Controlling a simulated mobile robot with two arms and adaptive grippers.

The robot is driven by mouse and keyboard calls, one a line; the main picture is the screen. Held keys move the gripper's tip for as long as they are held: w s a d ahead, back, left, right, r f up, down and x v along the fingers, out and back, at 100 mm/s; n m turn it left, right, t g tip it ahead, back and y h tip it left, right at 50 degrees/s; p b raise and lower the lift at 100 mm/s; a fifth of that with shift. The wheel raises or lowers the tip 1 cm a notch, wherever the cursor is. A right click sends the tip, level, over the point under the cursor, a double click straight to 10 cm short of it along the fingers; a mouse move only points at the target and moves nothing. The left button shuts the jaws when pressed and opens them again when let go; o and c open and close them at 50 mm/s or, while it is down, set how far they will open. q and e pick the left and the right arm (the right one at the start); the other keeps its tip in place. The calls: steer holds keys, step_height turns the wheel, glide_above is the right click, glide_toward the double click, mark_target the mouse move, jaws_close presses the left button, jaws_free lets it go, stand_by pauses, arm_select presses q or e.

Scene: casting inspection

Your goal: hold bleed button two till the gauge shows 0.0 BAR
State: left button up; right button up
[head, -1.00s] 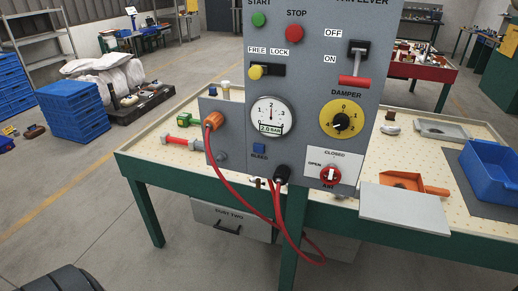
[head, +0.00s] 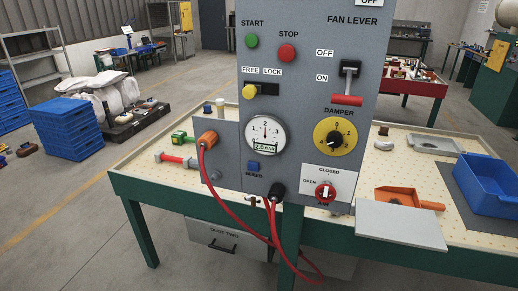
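The grey control panel (head: 300,60) stands on the green-framed bench in the head view. Its round white gauge (head: 265,133) has a small display that reads about 2.0 BAR. The blue bleed button (head: 253,165) sits just below the gauge, with a BLEED label under it; nothing touches it. I cannot read a number two on it. A red hose (head: 232,214) runs from an orange fitting (head: 207,139) on the panel's left side to a black plug (head: 277,191) below. Neither of my grippers is in view.
A grey plate (head: 401,226), an orange scoop (head: 408,198) and a blue bin (head: 490,184) lie to the right.

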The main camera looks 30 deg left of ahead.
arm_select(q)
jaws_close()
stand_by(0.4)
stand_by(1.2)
